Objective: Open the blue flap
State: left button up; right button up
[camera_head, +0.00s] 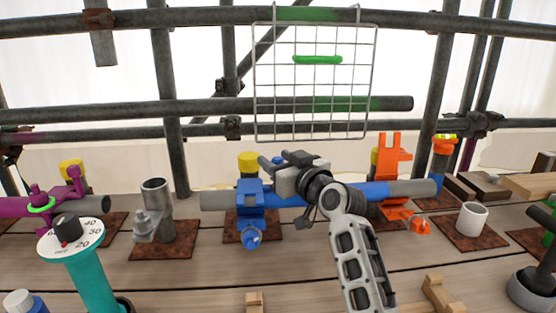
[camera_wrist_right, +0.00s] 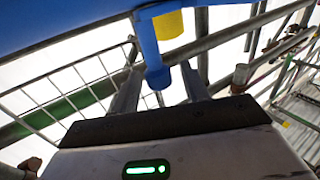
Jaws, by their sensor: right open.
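The blue clamp (camera_head: 250,196) with its flap sits around the grey pipe (camera_head: 218,201), above a rusty plate. A rounded blue bolt end sticks out at its lower front. My right gripper (camera_head: 268,162) is open, just above and right of the clamp. In the right wrist view, a blue part (camera_wrist_right: 152,50) with a rounded end reaches down between the two fingers of my right gripper (camera_wrist_right: 158,85). I cannot tell whether the fingers touch it. My right forearm and hand hide part of the pipe. My left gripper is not in view.
An orange clamp (camera_head: 392,155) stands to the right, with a white cup (camera_head: 472,219) beyond. A grey clamp (camera_head: 153,210) and a teal dial post (camera_head: 95,275) stand to the left. The front planks are partly bare.

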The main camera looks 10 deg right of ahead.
jog(key=shift+w, duration=0.1)
